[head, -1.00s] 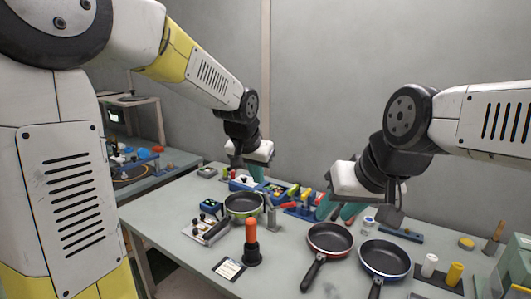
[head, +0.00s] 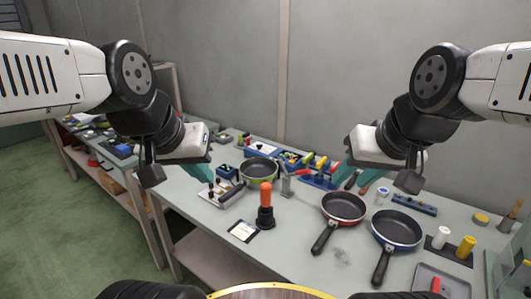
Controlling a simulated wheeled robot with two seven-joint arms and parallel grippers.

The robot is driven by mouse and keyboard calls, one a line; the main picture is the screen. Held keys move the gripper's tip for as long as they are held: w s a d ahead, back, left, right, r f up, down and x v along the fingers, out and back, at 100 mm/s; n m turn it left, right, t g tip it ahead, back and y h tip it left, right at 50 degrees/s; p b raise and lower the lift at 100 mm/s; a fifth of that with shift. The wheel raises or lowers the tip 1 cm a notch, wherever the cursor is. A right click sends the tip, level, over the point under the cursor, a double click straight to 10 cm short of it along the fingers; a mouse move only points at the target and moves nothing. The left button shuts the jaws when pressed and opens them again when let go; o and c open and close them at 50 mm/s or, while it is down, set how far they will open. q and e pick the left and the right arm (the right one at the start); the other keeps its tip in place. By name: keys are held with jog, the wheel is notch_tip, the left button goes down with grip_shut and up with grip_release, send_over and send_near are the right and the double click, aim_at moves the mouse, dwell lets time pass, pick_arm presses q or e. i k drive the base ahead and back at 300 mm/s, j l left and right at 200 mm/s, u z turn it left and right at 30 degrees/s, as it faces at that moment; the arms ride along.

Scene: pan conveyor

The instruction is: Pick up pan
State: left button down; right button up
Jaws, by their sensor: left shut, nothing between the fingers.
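Three dark frying pans lie on the grey worktable (head: 300,262). The red-rimmed pan (head: 343,207) is in the middle, its handle toward me. The blue-rimmed pan (head: 397,229) is to its right, handle also toward me. The green-rimmed pan (head: 258,171) is farther back left. My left gripper (head: 208,176), with teal fingers, is shut and empty, left of the green-rimmed pan and apart from it. My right gripper (head: 358,180) is above and behind the red-rimmed pan, teal fingers spread, with nothing seen between them.
A black stand with an orange top (head: 265,205) stands left of the red-rimmed pan. A card (head: 243,231) lies before it. White (head: 441,237) and yellow (head: 466,247) cylinders stand right of the blue-rimmed pan. Coloured tools and bins (head: 293,160) line the back. The front middle is clear.

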aim_at(258, 170)
jog(key=j+u, duration=0.2)
jog(key=u, duration=0.2)
jog(key=j+u, duration=0.45)
jog(key=u, duration=0.3)
